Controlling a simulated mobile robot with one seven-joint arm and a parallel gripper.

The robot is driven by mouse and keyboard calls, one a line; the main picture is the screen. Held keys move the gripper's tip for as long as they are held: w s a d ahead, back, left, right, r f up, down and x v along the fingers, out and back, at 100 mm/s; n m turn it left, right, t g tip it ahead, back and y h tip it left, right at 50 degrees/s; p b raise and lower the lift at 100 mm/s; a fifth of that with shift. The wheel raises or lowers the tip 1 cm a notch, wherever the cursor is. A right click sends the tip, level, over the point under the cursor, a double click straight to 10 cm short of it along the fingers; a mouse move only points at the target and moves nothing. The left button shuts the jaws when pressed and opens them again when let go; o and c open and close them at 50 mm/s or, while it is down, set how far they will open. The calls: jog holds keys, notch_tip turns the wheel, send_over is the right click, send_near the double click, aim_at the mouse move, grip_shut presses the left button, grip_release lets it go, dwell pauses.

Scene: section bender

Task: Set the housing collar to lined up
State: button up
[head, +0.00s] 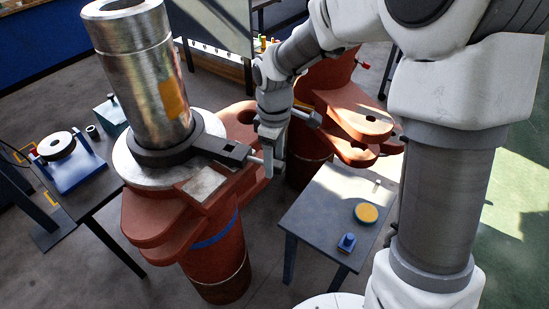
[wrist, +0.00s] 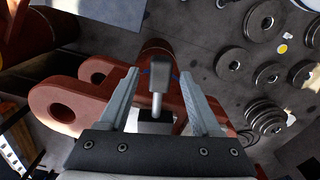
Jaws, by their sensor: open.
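The housing collar (head: 163,153) is a dark ring around the foot of a tall metal cylinder (head: 143,75), above a pale round flange. A dark arm (head: 222,149) runs from the collar to the right and ends in a thin rod. My gripper (head: 272,160) is at the rod's end in the head view. In the wrist view my gripper (wrist: 159,73) is open, and a handle with a grey block-shaped end (wrist: 157,67) and a metal rod (wrist: 157,104) shows between its fingers. Gaps show on both sides. Any alignment marks are not clear.
The collar stands on a red lugged housing (head: 150,220); another red housing (head: 345,110) stands behind my gripper. A grey table (head: 325,215) with a yellow-topped disc (head: 366,213) and a blue item (head: 347,242) is at lower right. Discs (wrist: 228,62) lie on the floor.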

jog(key=shift+f, duration=0.15)
jog(key=shift+c, duration=0.3)
grip_shut()
jog(key=shift+s, duration=0.1)
dwell(1.1)
